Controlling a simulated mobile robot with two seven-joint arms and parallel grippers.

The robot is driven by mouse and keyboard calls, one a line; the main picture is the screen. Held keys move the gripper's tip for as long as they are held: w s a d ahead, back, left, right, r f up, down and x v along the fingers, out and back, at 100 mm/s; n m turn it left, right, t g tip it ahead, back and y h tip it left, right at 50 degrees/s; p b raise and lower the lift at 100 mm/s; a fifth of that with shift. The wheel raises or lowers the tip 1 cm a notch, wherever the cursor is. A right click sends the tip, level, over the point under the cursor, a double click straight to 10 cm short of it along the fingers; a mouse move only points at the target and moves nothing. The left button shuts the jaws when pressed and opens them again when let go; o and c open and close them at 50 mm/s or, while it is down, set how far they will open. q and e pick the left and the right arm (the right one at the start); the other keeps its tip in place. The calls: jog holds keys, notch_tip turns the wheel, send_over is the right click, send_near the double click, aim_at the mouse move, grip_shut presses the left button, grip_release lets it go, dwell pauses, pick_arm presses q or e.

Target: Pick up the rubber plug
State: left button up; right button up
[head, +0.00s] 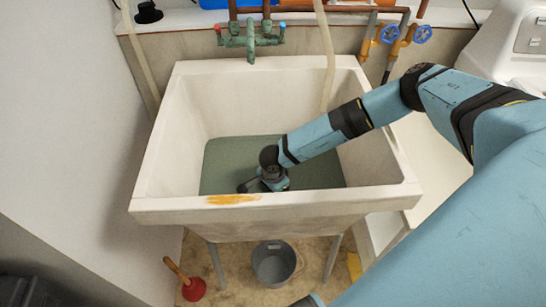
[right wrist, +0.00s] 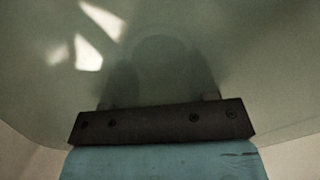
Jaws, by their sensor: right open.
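My right gripper (head: 262,183) reaches down into the sink (head: 172,150), at the surface of the murky green water (head: 222,155). In the right wrist view the gripper (right wrist: 161,80) is open, its two dim fingers spread apart under the water. A faint round outline (right wrist: 162,48) shows just beyond and between the fingers; it may be the rubber plug, but the water blurs it. I cannot tell whether the fingers touch it. The plug is not clearly visible in the head view. My left gripper is not in view.
The sink walls surround my right forearm, with a rusty stain on the front rim. Green taps (head: 250,38) and a hanging hose (head: 325,60) are at the back. A grey bucket (head: 273,264) and a red plunger (head: 194,288) stand on the floor below.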

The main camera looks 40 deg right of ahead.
grip_shut()
jog(key=shift+r, duration=0.1)
notch_tip(320, 180, up, 20)
jog(key=p, duration=0.2)
jog(key=shift+p, duration=0.35)
